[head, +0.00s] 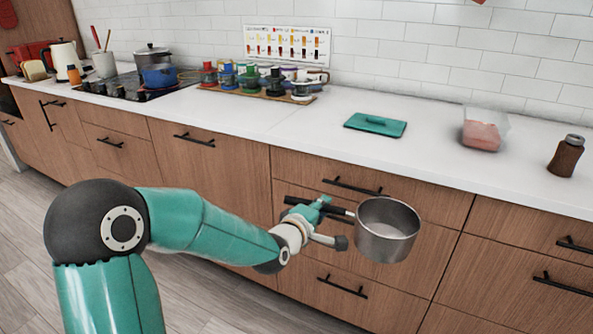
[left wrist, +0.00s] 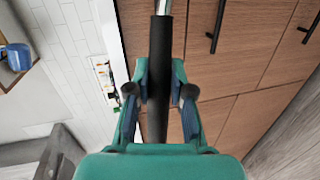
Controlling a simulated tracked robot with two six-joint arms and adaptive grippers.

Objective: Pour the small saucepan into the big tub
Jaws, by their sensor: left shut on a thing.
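The small saucepan (head: 387,231) is grey metal with a black handle. It hangs in the air in front of the wooden drawers, its open top facing up and a little toward me. No contents can be made out inside it. My left gripper (head: 318,208) is shut on the saucepan's handle, to the left of the pan. In the left wrist view the black handle (left wrist: 160,75) runs between the two fingers of the left gripper (left wrist: 159,92). A clear tub (head: 484,129) with something pinkish inside stands on the counter at the right. My right gripper is not in view.
A teal flat board or lid (head: 375,125) lies on the white counter (head: 310,130), left of the tub. A brown shaker or bottle (head: 565,156) stands right of the tub. Several cups and jars fill a wooden tray (head: 262,95). A blue pot (head: 158,77) sits on the hob.

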